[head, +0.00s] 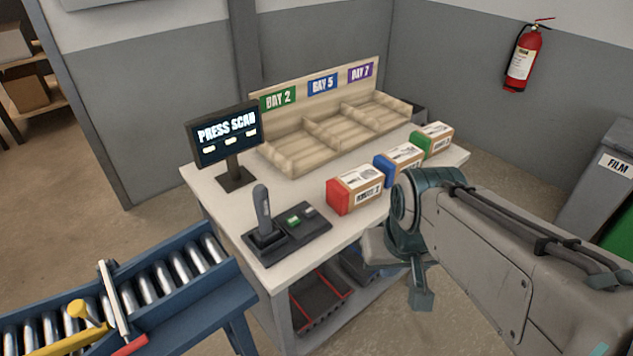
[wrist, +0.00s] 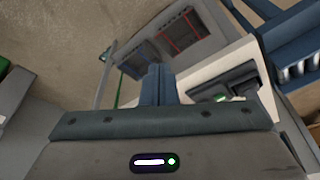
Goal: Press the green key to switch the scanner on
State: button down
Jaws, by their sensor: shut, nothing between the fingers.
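The green key (head: 293,221) sits on a black control panel (head: 290,241) at the table's near corner, beside a lighter key (head: 309,211). A grey upright scanner handle (head: 262,208) stands at the panel's left. A dark screen (head: 222,138) behind reads "PRESS SCAN". My gripper (head: 421,298) hangs beyond the table's right edge, well right of the panel and touching nothing. In the wrist view its two fingers (wrist: 158,72) are together and empty. The black panel (wrist: 228,82) shows to their right there, partly hidden by the gripper body.
Red, blue and green-ended boxes (head: 354,189) line the table's right side, close to my arm. A wooden divided rack (head: 335,127) stands behind. A roller conveyor (head: 150,291) lies at front left. Dark trays (head: 320,297) sit under the tabletop.

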jog(key=w+a+r+n+t+p, duration=0.1)
jog(key=w+r+n+t+p, duration=0.2)
jog(key=w, duration=0.7)
jog(key=w+r+n+t+p, duration=0.15)
jog(key=w+n+p, duration=0.35)
jog(key=w, duration=0.5)
jog(key=n+y+p, duration=0.3)
jog(key=n+y, duration=0.4)
jog(key=n, duration=0.3)
send_over(297, 222)
jog(key=shift+g, duration=0.45)
notch_tip(297, 222, down, 6)
jog(key=shift+r, duration=0.1)
notch_tip(297, 222, down, 8)
jog(key=b, duration=0.7)
jog(key=shift+r+b, duration=0.1)
jog(key=shift+b, duration=0.25)
jog(key=shift+f+b, duration=0.4)
jog(key=shift+f, duration=0.15)
